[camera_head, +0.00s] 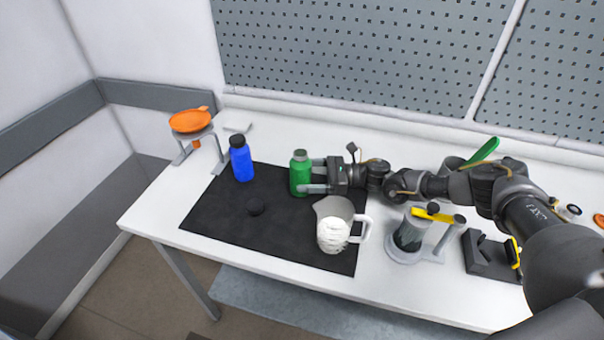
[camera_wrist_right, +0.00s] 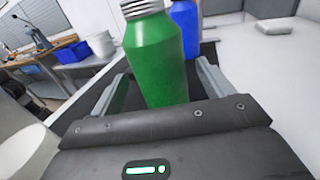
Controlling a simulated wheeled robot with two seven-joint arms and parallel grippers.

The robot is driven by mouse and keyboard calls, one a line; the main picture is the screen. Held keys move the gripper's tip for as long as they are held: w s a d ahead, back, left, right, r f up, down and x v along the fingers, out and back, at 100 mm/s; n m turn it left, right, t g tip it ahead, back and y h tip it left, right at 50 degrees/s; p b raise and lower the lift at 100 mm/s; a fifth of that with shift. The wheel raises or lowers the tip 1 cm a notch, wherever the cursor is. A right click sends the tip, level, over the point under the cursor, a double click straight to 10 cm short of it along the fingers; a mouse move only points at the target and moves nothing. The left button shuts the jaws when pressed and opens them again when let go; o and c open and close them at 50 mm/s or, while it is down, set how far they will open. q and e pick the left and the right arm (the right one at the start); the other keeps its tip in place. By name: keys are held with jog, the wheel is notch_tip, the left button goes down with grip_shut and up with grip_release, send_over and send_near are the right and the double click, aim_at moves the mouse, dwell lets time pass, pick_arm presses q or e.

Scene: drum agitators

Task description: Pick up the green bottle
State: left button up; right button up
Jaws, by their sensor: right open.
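My left gripper does not show.
A blue bottle (camera_head: 241,162) stands left of the green one. A clear pitcher with white contents (camera_head: 334,228) stands close in front of my right gripper. An orange funnel (camera_head: 190,121) sits on a stand at left.

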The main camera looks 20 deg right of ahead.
aim_at(293, 175)
jog(key=p+x, duration=0.1)
jog(key=x, duration=0.3)
jog(key=shift+a+r, duration=0.1)
jog(key=shift+c, duration=0.7)
jog(key=c, duration=1.1)
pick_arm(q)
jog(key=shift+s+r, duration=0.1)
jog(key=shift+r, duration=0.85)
pick_arm(e)
jog(key=shift+r, duration=0.15)
jog(key=shift+r, duration=1)
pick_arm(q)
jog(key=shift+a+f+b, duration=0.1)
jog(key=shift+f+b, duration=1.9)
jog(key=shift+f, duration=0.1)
pick_arm(e)
jog(key=shift+s+a+r, duration=1.1)
jog(key=shift+s+r, duration=0.65)
jog(key=shift+s, duration=0.3)
jog(key=shift+s+a+r, duration=1.05)
jog(key=shift+s+r, duration=0.7)
jog(key=shift+s, duration=0.25)
jog(key=shift+s+a+r, duration=1.1)
jog(key=shift+s+r, duration=0.7)
jog(key=shift+s, duration=0.25)
